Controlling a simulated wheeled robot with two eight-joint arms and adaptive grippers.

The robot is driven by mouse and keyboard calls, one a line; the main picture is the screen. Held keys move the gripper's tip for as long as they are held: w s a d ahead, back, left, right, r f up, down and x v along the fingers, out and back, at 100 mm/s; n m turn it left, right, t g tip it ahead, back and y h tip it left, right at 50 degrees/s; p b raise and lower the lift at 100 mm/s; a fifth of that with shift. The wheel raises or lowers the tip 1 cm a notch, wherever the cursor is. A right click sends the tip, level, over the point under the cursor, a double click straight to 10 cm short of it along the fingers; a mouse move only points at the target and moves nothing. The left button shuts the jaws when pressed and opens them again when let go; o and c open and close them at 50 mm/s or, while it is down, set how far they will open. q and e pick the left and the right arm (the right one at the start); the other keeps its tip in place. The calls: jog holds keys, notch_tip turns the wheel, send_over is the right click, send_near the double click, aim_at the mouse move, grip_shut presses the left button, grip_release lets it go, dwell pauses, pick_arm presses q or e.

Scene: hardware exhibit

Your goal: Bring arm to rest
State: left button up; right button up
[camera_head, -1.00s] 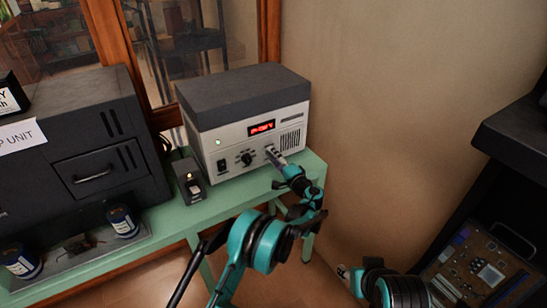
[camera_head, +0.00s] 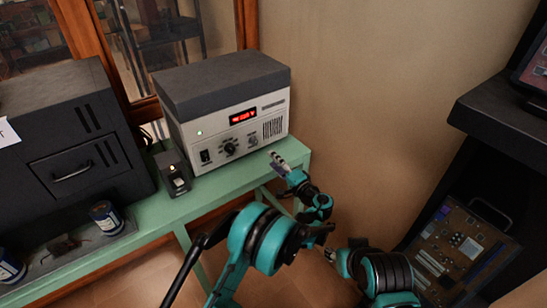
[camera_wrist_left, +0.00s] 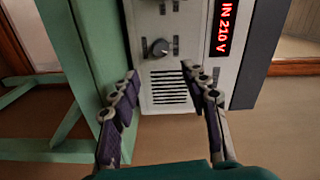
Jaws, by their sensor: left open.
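My left gripper (camera_head: 277,160) is in front of the lower right of the grey-and-white power unit (camera_head: 215,150), apart from its front panel. Its fingers are open and empty. In the left wrist view the two fingers (camera_wrist_left: 159,72) stand apart, with the panel's vent slots (camera_wrist_left: 168,87) between them and a dark knob (camera_wrist_left: 158,48) beyond. The unit's red display (camera_wrist_left: 223,28) reads "IN 210V" there. My right arm (camera_head: 380,272) shows at the lower middle right; I cannot make out the state of its gripper (camera_head: 331,255).
The unit stands on a green table (camera_head: 200,195) beside a small switch box (camera_head: 173,172). A large dark cabinet (camera_head: 65,140) stands at the left. A black stand (camera_head: 500,125) and a circuit board (camera_head: 462,245) are at the right. Bare wall is between them.

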pick_arm(q)
jog(key=s+a+r+n+g+h, duration=0.25)
jog(key=s+a+r, duration=0.3)
jog(key=a, duration=0.35)
jog(key=s+a+r+n+g+h, duration=0.1)
jog(key=s+a+r+n+g, duration=0.1)
jog(key=s+a+r+g, duration=0.5)
jog(key=s+a+f+n+h, duration=0.1)
jog(key=s+f+h, duration=0.1)
jog(key=s, duration=0.6)
jog(key=s+a+f+n+t+h, duration=0.1)
jog(key=s+f+n+h, duration=0.1)
jog(key=s, duration=0.7)
jog(key=s+a+f+n+h, duration=0.2)
jog(key=s+f, duration=0.1)
jog(key=s, duration=0.5)
jog(key=shift+s+t, duration=0.35)
jog(key=shift+s, duration=0.05)
